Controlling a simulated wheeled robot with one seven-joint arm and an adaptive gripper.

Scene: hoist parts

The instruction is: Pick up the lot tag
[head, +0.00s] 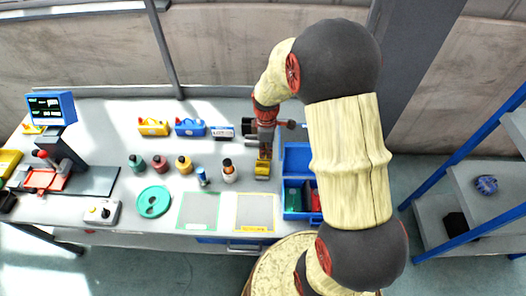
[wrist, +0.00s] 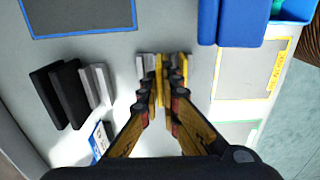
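My gripper (head: 264,165) points down at the grey bench, just left of the blue bin. In the wrist view its yellow fingers (wrist: 165,85) come close together, with a narrow gap near the tips. A small grey piece (wrist: 146,66) shows beside the left fingertip. The fingertips hide whatever lies between them, so I cannot tell whether they hold anything. I cannot pick out the lot tag for sure. A small blue-and-white printed piece (head: 222,132) lies left of the gripper; a similar piece shows in the wrist view (wrist: 99,142).
Black blocks (wrist: 62,95) and grey plates (wrist: 95,85) stand left of the fingers. A blue bin (head: 297,158) is close on the right. Several bottles (head: 185,164) stand to the left. A yellow-edged mat (head: 254,212) lies clear in front.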

